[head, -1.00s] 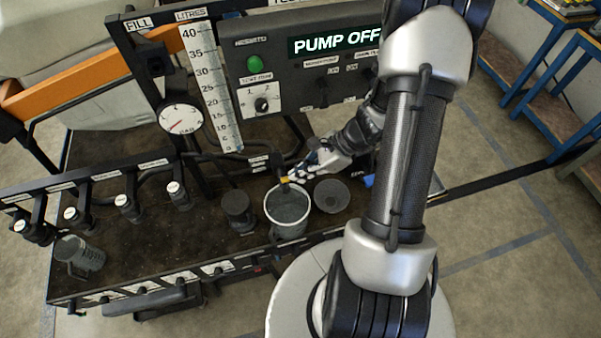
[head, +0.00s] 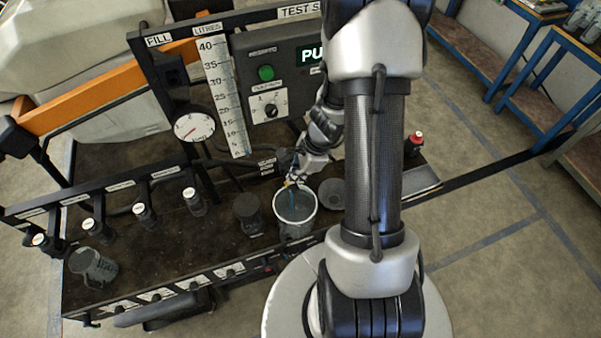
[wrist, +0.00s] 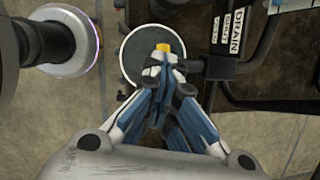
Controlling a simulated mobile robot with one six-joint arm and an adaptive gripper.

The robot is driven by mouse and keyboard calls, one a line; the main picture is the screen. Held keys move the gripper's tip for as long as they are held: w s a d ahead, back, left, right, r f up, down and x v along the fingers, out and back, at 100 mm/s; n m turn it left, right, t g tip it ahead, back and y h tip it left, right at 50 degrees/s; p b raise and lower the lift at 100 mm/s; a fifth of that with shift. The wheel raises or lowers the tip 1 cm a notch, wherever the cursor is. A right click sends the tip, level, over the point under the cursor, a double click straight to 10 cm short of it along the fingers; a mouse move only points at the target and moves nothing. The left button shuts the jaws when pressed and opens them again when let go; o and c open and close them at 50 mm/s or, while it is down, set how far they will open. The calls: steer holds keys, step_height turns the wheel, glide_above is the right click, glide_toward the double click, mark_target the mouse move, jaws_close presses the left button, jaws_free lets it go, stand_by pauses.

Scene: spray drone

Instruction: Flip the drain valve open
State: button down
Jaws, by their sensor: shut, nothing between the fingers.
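In the wrist view the drain fitting (wrist: 205,67) is a dark pipe by a DRAIN label (wrist: 240,30). A small yellow tip (wrist: 162,47), probably the valve lever's end, shows just beyond my fingertips; I cannot tell whether they touch. My gripper (wrist: 160,62) is shut and empty, above the pale-rimmed bucket (wrist: 126,45). In the head view my gripper (head: 292,180) is at the bucket's (head: 299,230) far rim. A thin teal streak (head: 291,198) shows inside the bucket below the fingers. The valve body is mostly hidden.
A dark cup (head: 248,212) stands left of the bucket and a grey funnel-like cup (head: 333,192) right of it. The control box (head: 290,85) and gauge (head: 194,127) rise behind. A red-topped bottle (head: 415,142) stands right of my arm.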

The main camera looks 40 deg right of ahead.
mark_target(284, 185)
steer(key=a+h+p, duration=0.1)
steer(key=p, duration=0.2)
steer(key=a+g+h+p, duration=0.1)
steer(key=h+p, duration=0.1)
steer(key=p, duration=0.2)
steer(key=w+a+h+p, duration=0.1)
steer(key=a+h+p, duration=0.1)
steer(key=p, duration=0.1)
steer(key=shift+r+g+p, duration=0.1)
steer(key=shift+g+p, duration=0.2)
steer(key=shift+p, duration=0.05)
steer(key=shift+w+a+f+h+p, duration=0.1)
steer(key=shift+a+f+h+p, duration=0.15)
steer(key=shift+p, duration=0.4)
steer(key=w+a+f+b, duration=0.1)
steer(key=a+f, duration=0.2)
steer(key=f, duration=0.1)
steer(key=shift+a+f+b, duration=0.3)
steer(key=shift+a+f, duration=0.1)
steer(key=shift+f, duration=0.1)
